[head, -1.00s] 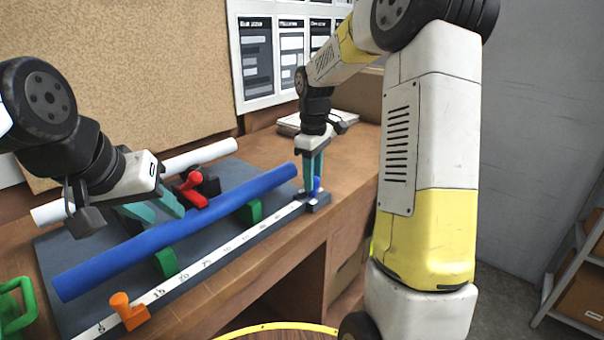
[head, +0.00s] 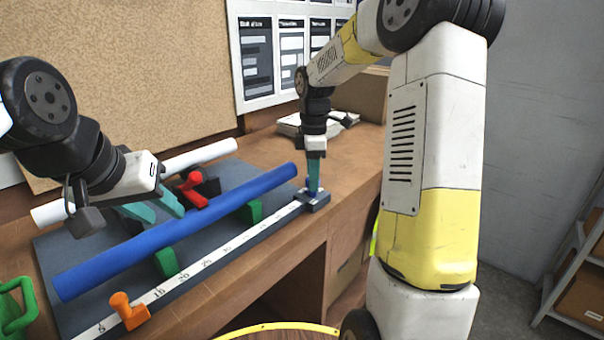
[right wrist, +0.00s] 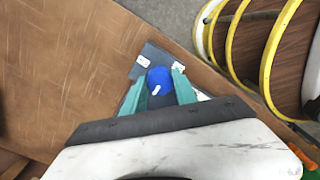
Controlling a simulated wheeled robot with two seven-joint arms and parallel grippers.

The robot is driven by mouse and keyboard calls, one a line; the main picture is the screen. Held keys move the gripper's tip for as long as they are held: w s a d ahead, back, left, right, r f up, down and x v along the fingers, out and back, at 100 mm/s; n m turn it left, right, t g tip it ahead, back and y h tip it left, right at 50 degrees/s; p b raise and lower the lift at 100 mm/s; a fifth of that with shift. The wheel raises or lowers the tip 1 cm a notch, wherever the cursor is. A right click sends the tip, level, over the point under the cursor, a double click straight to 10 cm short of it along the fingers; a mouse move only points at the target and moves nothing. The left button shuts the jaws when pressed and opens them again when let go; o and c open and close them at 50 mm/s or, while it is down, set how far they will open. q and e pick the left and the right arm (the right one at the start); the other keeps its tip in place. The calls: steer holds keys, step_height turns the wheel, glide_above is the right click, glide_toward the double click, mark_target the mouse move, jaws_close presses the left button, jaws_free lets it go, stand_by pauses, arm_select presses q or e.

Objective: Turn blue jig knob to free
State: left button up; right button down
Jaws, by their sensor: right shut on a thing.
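The blue jig knob (right wrist: 159,78) sits on a small dark block at the far right end of the white ruler strip (head: 205,265). In the head view the knob (head: 312,193) is mostly hidden by my right gripper (head: 314,188). In the right wrist view the teal fingers of my right gripper (right wrist: 158,90) stand on both sides of the knob, shut on it. A white pointer mark on the knob points down and slightly left, between two small white labels whose text is too small to read. My left gripper (head: 153,211) is open and empty above the grey board.
A long blue tube (head: 190,228) rests on green supports (head: 166,262). Behind it are a white tube (head: 200,157) and a red clamp (head: 192,189). An orange stop (head: 129,309) sits on the ruler. The wooden bench right of the block is clear.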

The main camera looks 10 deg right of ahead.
stand_by(0.3)
steer(key=c, duration=1)
jaws_free()
steer(key=shift+o, duration=0.2)
steer(key=shift+r, duration=0.1)
step_height(320, 180, up, 8)
steer(key=shift+f, duration=0.15)
